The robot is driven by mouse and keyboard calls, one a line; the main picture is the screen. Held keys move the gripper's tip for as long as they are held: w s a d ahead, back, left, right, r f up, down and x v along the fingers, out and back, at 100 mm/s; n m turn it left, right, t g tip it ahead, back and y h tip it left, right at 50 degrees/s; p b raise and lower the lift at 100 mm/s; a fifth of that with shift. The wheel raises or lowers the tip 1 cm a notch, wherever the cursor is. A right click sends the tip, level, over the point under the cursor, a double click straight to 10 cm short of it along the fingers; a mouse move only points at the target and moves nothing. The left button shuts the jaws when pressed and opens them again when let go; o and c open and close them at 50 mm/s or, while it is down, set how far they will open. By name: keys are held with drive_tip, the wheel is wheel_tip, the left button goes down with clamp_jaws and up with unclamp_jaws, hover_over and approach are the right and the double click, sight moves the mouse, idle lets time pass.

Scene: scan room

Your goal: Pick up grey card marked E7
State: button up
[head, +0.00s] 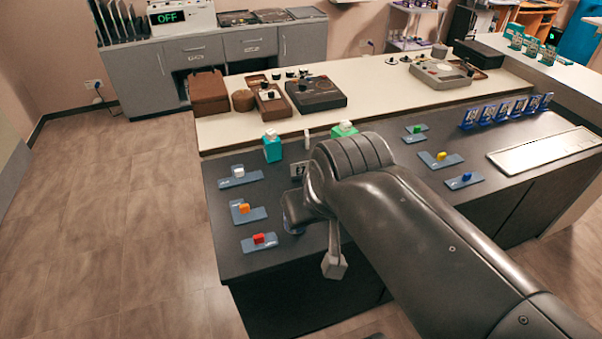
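My gripper (297,212) is at the end of the dark arm, low over the counter's front part. My own wrist hides most of it, so its fingers and anything between them cannot be made out. The card shows just behind it in the picture; whether they touch cannot be told.
Blue-grey plates with white (238,171), orange (244,208) and red (258,239) blocks lie left; similar plates lie right. A teal holder (272,147) stands behind the card. Blue stands (505,110) and a pale panel (540,152) are at right. Floor is clear at left.

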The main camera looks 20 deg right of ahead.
drive_tip(key=shift+o, duration=0.5)
drive_tip(key=o, duration=0.8)
